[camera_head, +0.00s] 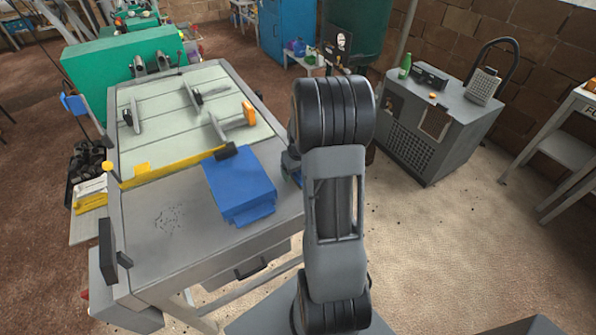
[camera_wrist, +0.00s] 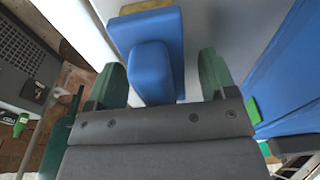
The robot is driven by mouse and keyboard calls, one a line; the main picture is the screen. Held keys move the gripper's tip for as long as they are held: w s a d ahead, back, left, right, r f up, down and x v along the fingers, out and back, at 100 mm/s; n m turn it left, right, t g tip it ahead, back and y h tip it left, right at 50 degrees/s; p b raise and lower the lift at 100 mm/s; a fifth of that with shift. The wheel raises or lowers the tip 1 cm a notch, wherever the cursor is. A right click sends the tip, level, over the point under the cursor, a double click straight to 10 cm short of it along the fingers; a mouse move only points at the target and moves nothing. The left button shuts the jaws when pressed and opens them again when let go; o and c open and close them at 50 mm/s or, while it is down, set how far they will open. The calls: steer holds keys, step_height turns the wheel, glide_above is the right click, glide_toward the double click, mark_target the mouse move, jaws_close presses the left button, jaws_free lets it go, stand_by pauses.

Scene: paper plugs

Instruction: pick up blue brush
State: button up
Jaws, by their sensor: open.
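The blue brush (camera_wrist: 151,72) has a blocky blue body and a tan edge at its far end. It shows in the wrist view at the top centre, over a pale grey surface. My gripper (camera_wrist: 163,78) is open, with one green fingertip on each side of the brush's near part. The brush sits closer to the left fingertip, and a clear gap shows on the right. I cannot tell whether the left fingertip touches it. In the head view my arm hides most of the gripper and brush; only small blue and green bits show beside the arm.
A blue box (camera_head: 240,184) lies on the grey workbench (camera_head: 150,245); a blue surface (camera_wrist: 292,75) shows close right of my gripper. A yellow bar (camera_head: 172,168) and several clamp-like tools lie behind it. A grey cabinet (camera_head: 430,125) stands right, across open floor.

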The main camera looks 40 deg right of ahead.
steer(key=shift+f, duration=0.35)
steer(key=c, duration=1)
